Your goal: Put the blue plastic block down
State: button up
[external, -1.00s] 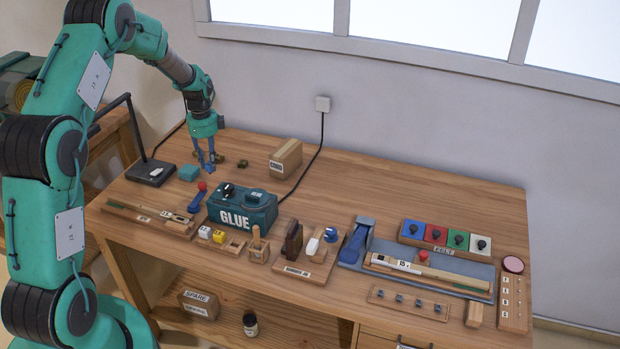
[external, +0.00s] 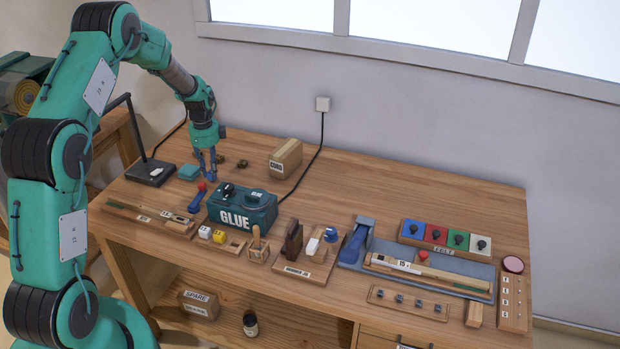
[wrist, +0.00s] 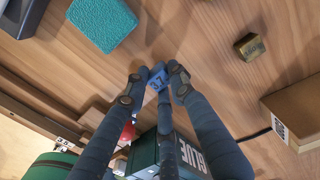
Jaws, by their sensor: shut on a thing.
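My gripper (external: 211,174) hangs pointing down over the left part of the bench, behind the glue box. In the wrist view my gripper (wrist: 158,80) is shut on a small blue block (wrist: 157,75) with a marking on it, held between the fingertips. The block is too small to make out clearly in the external view. I cannot tell whether its underside touches the bench top (external: 420,185).
The green GLUE box (external: 242,208) and a red-knobbed blue lever (external: 197,198) stand just in front. A teal pad (external: 189,172) lies to the left. A brass weight (wrist: 250,46) and a cardboard box (external: 285,157) are to the right. Bare wood lies behind.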

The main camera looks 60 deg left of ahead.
jog(key=o, duration=0.9)
jog(key=shift+f, duration=0.1)
notch_tip(320, 180, up, 12)
jog(key=p, duration=0.2)
dwell(0.5)
dwell(0.4)
